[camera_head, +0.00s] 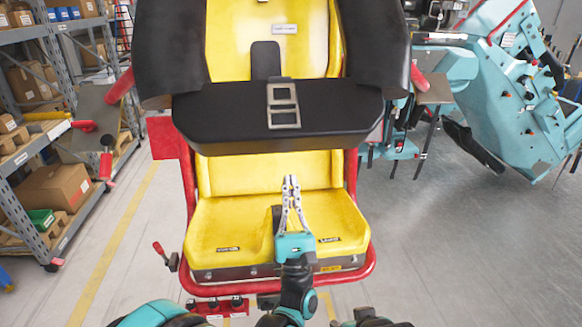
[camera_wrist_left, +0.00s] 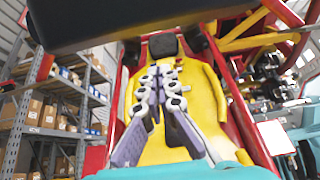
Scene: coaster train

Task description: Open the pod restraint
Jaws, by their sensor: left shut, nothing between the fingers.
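The pod is a yellow seat (camera_head: 225,225) in a red tubular frame (camera_head: 190,190). Its black restraint (camera_head: 225,112) has two shoulder pads and a thick lap pad lying across the seat, with a metal buckle plate (camera_head: 283,105) on its front. My left gripper (camera_head: 291,180) is in front of the seat, below the lap pad, pointing up with its fingers together and empty. In the left wrist view, the closed fingers (camera_wrist_left: 165,72) point toward the yellow backrest (camera_wrist_left: 200,82), and the restraint's dark underside (camera_wrist_left: 120,20) hangs above them. My right gripper is not in view.
Shelves with cardboard boxes (camera_head: 55,187) stand at the left. A red-handled lever (camera_head: 160,249) sticks out at the seat's lower left. Teal machinery (camera_head: 510,90) stands at the right. The grey floor (camera_head: 470,240) right of the seat is clear.

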